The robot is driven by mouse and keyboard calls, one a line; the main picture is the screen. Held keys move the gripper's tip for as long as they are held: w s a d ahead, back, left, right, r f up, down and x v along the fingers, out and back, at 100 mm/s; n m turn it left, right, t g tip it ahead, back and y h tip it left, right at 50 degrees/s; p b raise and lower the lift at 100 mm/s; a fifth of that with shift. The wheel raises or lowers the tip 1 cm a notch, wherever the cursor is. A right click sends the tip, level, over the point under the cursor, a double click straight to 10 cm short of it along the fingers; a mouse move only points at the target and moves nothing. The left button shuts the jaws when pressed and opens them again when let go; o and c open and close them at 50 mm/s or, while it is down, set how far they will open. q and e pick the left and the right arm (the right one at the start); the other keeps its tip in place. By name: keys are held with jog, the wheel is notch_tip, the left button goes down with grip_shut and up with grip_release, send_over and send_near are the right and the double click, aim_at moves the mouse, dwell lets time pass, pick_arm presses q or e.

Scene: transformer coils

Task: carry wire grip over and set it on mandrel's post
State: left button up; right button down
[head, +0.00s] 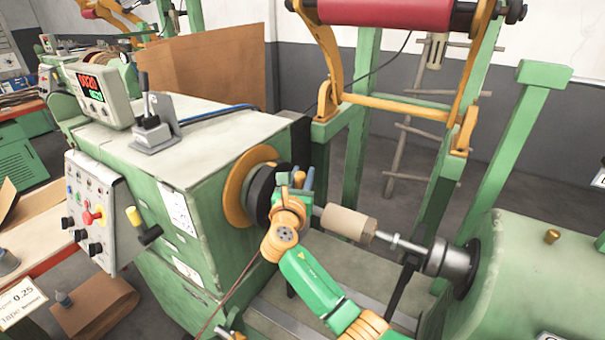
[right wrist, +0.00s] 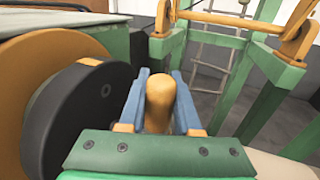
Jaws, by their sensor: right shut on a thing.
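My right gripper (head: 296,178) reaches up to the black disc on the headstock, and its blue fingers also show in the right wrist view (right wrist: 160,100). It is shut on the wire grip (right wrist: 158,108), a rounded orange piece upright between the fingers. In the head view the wire grip is mostly hidden by the gripper. The mandrel, a pale wooden cylinder (head: 348,224), lies on the shaft right of the gripper. I cannot clearly make out its post. The black disc (right wrist: 90,105) is close left of the fingers. My left gripper is not in view.
An orange flange (head: 236,190) sits behind the black disc on the green headstock (head: 205,215). The tailstock chuck (head: 452,262) is at right. A thin brown wire (head: 235,285) runs down left of my arm. Green frame posts (head: 366,130) stand behind.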

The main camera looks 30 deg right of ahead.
aim_at(299, 185)
jog(key=c, duration=0.5)
grip_release()
jog(key=shift+s+a+f, duration=0.1)
jog(key=b+v, duration=0.1)
jog(key=v, duration=0.6)
